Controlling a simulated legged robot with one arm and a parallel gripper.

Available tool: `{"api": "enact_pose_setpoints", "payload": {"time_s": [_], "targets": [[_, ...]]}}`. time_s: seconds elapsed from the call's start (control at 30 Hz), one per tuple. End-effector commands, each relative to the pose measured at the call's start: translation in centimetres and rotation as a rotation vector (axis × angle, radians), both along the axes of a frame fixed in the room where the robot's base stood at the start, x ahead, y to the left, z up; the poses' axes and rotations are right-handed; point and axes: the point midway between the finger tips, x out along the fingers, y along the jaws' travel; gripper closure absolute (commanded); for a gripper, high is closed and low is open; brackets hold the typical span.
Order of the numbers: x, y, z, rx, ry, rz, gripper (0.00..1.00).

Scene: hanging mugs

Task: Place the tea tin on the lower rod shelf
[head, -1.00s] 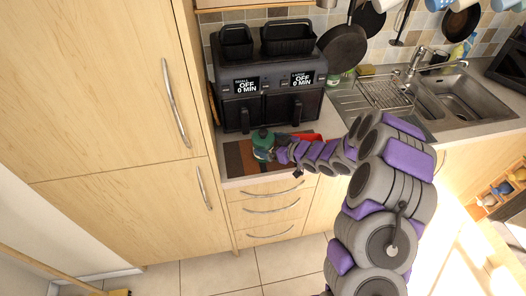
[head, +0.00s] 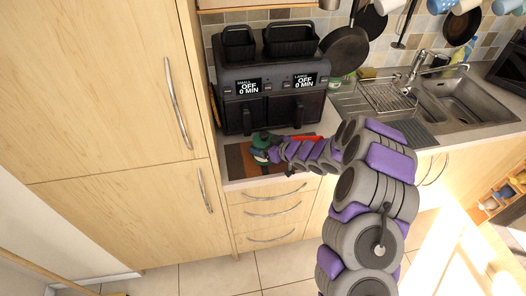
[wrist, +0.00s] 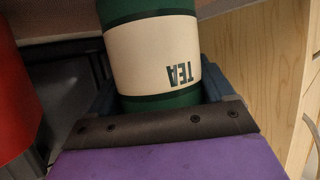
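The tea tin (head: 263,139) is green with a cream label and stands on the counter in front of the air fryer. In the wrist view the tin (wrist: 150,50) fills the space between my gripper's two blue fingers (wrist: 160,92), with its "TEA" lettering upside down. The fingers lie close along both sides of the tin; whether they press on it cannot be told. In the head view my gripper (head: 273,154) is at the tin's right front side. No rod shelf can be made out for certain.
A black double air fryer (head: 270,85) stands close behind the tin. A red object (head: 305,137) lies just right of it, and a tall wooden cabinet (head: 110,90) bounds the left. The sink (head: 465,95) and hanging mugs (head: 466,5) are at right.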

Motion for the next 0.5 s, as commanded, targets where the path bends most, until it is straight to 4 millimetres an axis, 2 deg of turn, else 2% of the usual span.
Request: {"api": "enact_pose_setpoints", "payload": {"time_s": [0.07, 0.37, 0.5], "targets": [[0.01, -0.2, 0.01, 0.001, 0.0, -0.001, 0.27], [0.0, 0.0, 0.02, 0.0, 0.0, -0.001, 0.56], [-0.01, 0.02, 0.36, -0.001, -0.001, 0.0, 0.56]]}}
